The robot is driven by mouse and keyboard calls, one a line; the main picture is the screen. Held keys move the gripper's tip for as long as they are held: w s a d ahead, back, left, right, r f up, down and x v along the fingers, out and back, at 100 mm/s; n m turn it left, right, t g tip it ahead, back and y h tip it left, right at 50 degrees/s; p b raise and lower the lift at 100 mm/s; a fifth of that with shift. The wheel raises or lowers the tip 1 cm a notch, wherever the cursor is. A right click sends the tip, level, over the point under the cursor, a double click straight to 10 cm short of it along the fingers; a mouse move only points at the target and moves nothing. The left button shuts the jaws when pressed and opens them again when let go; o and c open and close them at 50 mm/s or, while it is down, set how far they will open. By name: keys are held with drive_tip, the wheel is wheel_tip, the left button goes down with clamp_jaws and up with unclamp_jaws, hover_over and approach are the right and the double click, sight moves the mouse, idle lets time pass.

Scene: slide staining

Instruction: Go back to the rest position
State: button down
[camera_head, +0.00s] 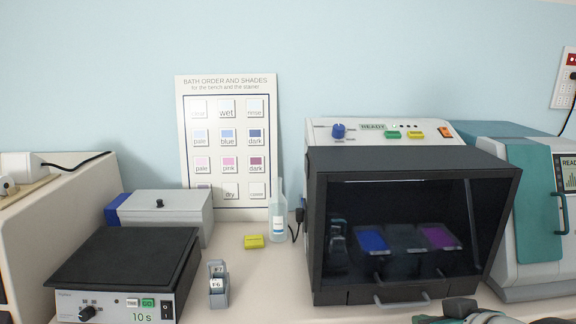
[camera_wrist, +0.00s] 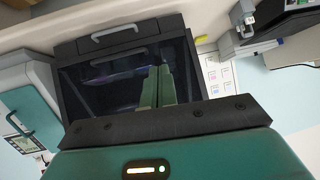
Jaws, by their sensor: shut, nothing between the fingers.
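My gripper (camera_wrist: 158,78) shows in the wrist view with its two teal fingers together and nothing between them. It is in front of the black-framed stainer (camera_head: 412,165), whose glass door is shut; the stainer also shows upside down in the wrist view (camera_wrist: 66,52). Behind the glass are a blue bath (camera_head: 372,240), a dark one and a purple one (camera_head: 440,237). In the head view only parts of my arm show at the bottom right edge, and the fingertips cannot be made out there.
A hotplate (camera_head: 125,262) reading 10 s and a grey box (camera_head: 172,213) stand at left. A small slide holder (camera_head: 218,287), a yellow block (camera_head: 254,241) and a clear bottle (camera_head: 278,222) stand mid-bench. A teal-doored machine (camera_head: 535,205) is at right. Bare bench lies before the bottle.

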drive_tip(key=s+a+f+g+h, duration=0.1)
drive_tip(key=s+a+f+g, duration=0.1)
drive_tip(key=a, duration=0.2)
drive_tip(key=s+a+f+m+g+h, duration=0.1)
drive_tip(key=s+a+f+g, duration=0.1)
drive_tip(key=a+f, duration=0.1)
drive_tip(key=shift+a+g, duration=0.3)
drive_tip(key=shift+a, duration=0.2)
drive_tip(key=shift+s, duration=0.1)
idle(1.2)
